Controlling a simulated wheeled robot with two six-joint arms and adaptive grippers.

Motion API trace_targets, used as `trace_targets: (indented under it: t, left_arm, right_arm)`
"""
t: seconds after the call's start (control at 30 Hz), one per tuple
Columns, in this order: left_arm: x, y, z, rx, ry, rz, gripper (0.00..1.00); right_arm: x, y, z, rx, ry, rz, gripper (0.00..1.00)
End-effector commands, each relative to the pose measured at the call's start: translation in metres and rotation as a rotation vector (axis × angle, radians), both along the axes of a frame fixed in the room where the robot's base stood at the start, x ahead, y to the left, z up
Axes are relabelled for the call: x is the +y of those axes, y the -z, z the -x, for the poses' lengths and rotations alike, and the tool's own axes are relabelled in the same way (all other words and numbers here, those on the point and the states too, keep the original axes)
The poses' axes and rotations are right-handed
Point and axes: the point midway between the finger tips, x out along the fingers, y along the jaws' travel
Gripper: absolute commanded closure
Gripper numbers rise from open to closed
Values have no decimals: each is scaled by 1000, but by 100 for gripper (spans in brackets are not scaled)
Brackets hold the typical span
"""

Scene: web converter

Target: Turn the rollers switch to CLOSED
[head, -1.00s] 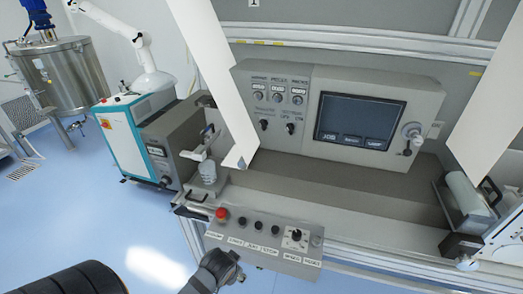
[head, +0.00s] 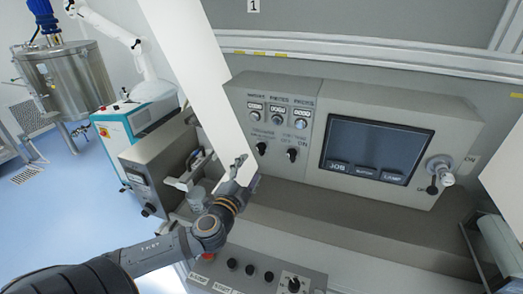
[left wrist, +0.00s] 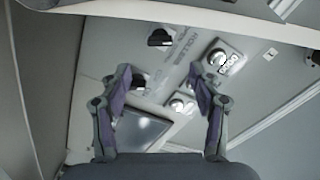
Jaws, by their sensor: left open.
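The rollers switch (head: 261,148) is a black knob on the grey control panel, the left of two black knobs below the row of small dials. It also shows in the left wrist view (left wrist: 158,37), near the top, beside its printed label; its setting is too small to read. My left gripper (head: 244,172) is just below and left of the switch in the head view, apart from it. In the left wrist view, its two fingers (left wrist: 163,82) are spread with nothing between them, and the switch lies beyond and above the tips. My right gripper is not in view.
A second black knob (head: 292,153) sits right of the switch, and a screen (head: 376,147) farther right. A white web sheet (head: 190,70) hangs close to my left gripper. A lower button box (head: 262,272) is below. A handle (head: 437,175) juts out at the panel's right.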

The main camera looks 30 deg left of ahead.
Motion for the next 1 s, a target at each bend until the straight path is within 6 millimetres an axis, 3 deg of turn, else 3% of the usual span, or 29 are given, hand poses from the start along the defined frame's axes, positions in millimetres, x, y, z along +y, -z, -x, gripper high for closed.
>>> trace_targets:
  t: [0.1, 0.23, 0.5, 0.87, 1.0]
  left_arm:
    - [5, 1, -17, -5, -6, 7, 38]
    - [12, -1, -44, -5, -8, 11, 38]
    - [22, -2, -89, 0, -5, 5, 38]
    - [23, 1, -97, 2, -1, 4, 38]
    - [23, 1, -97, 2, -2, 4, 54]
  right_arm:
    - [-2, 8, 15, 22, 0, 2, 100]
    - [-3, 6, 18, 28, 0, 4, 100]
    - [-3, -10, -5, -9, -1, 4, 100]
    - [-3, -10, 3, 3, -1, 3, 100]
    - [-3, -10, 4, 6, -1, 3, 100]
